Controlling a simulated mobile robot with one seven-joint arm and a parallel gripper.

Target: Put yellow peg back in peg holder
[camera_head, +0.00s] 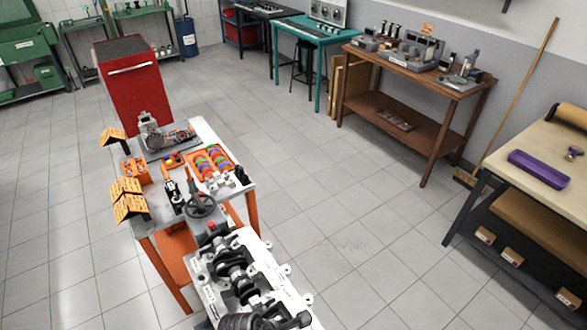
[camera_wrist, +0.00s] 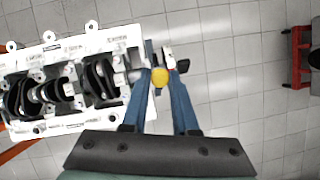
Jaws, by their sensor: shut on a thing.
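The yellow peg (camera_wrist: 159,77) shows in the wrist view as a small rounded yellow end between the blue fingers. My gripper (camera_wrist: 159,69) is shut on it, just off the right end of the white engine block (camera_wrist: 139,37). Most of the peg's length is hidden. In the head view the engine block (camera_head: 281,276) lies at the bottom centre; I cannot make out the yellow peg or my gripper clearly there. I cannot tell for sure which thing is the peg holder.
A workbench (camera_head: 150,226) behind the engine block carries an orange tray (camera_head: 232,158) with coloured parts and several small orange-roofed pieces. A red cabinet (camera_head: 133,90) stands behind it. A brown bench (camera_head: 456,95) and a pale table (camera_head: 560,160) stand right. The floor between is clear.

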